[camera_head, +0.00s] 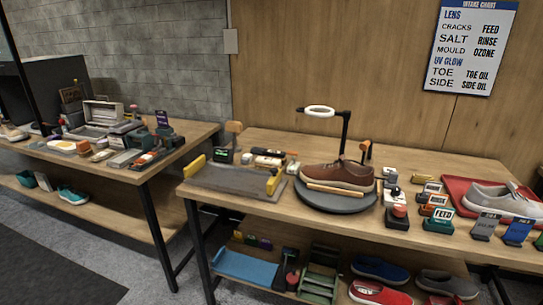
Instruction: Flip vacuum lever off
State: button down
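No part clearly marked as a vacuum lever can be made out at this size. Two upright parts stand at the back of the main bench: an orange-topped handle (365,148) right of the ring lamp post, and a tan-topped post (234,129) behind the grey tray. I cannot tell whether either is the lever or what position it is set to. A brown sneaker (340,174) rests on a dark round stand (334,204). A dark box with a red button (398,214) is right of the stand. My gripper is not in view.
A grey tray with yellow end pieces (225,182) lies left of the stand. A red tray (460,188) with a grey shoe (500,200) and small labelled blocks (438,220) crowd the right side. A second cluttered bench (150,172) stands left.

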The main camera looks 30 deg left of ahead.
aim_at(293, 154)
jog(key=u, duration=0.45)
jog(key=i, duration=1.05)
jog(key=u, duration=0.6)
jog(key=k, duration=0.85)
jog(key=u, duration=0.2)
jog(key=i, duration=0.95)
jog(key=z, duration=0.1)
